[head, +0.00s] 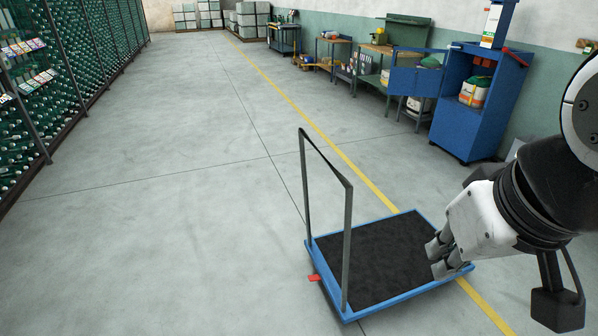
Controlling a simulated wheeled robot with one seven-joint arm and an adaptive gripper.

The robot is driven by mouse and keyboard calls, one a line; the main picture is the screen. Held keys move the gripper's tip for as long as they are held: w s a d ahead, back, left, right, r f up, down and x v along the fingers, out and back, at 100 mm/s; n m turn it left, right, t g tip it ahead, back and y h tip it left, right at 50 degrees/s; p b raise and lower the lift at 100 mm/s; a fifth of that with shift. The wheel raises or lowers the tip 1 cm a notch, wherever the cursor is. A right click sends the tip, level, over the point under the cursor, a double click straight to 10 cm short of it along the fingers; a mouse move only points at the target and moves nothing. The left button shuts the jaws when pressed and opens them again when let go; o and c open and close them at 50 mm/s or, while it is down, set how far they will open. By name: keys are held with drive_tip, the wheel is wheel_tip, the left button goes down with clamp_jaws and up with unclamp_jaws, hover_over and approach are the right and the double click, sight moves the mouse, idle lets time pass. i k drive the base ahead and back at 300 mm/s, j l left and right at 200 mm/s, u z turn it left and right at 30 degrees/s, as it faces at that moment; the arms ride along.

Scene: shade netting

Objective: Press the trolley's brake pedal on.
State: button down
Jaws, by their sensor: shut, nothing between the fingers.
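The trolley (398,290) is a low platform with a blue rim and a dark deck, standing on the floor in the head view. Its dark push handle (347,230) rises upright from the left end. A small red brake pedal (314,277) sticks out at the left end, below the handle. Whether it is up or down is too small to tell. My gripper (436,260) is shut and empty. It appears over the right end of the deck, across the trolley from the pedal; its height above the deck is unclear. The trolley's wheels are hidden.
A blue cabinet (460,120) with an open door stands at the right wall, with workbenches (375,62) beyond it. A tall rack of bottles (60,90) lines the left. A yellow line (300,113) runs along the floor and passes under the trolley. The floor (170,230) left of the trolley is clear.

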sight(311, 278)
drive_tip(key=i+l, duration=0.25)
drive_tip(key=i, duration=0.2)
drive_tip(key=i+l, duration=0.55)
drive_tip(key=i, duration=0.3)
